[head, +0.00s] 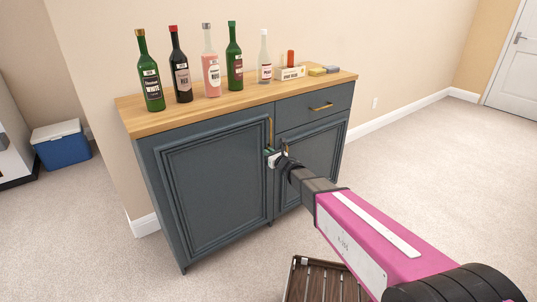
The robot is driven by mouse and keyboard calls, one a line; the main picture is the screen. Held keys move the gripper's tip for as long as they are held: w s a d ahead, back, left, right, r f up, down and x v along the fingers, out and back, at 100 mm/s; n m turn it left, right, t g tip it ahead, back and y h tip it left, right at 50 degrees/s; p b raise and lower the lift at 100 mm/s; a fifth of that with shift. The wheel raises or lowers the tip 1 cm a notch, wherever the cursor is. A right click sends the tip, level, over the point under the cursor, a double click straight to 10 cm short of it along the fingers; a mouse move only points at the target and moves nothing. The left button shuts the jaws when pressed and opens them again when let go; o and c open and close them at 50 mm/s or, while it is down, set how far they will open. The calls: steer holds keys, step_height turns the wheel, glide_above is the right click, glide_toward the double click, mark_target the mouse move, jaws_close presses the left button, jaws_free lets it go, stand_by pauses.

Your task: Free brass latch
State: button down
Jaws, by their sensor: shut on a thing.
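The dark blue-grey cabinet (215,185) stands against the wall with its doors closed as far as I can see. A vertical brass handle (270,131) is on the left door near the seam. My gripper (273,158) is at the cabinet front by the seam between the doors, just below that handle. A small brass piece (286,149) shows beside it, apparently the latch or part of the right door's hardware. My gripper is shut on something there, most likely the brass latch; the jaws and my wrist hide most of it.
The wooden top (190,114) holds several bottles, a small box (290,73) and sponges (323,70). A drawer with a brass pull (321,107) is above the right door. A slatted wooden crate (325,282) stands on the carpet in front. A blue cooler (62,146) is at left.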

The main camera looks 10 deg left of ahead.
stand_by(0.4)
steer(key=c, duration=1.4)
jaws_free()
steer(key=shift+c, duration=0.2)
steer(key=v, duration=1)
steer(key=shift+s+d, duration=0.25)
steer(key=shift+s, duration=0.05)
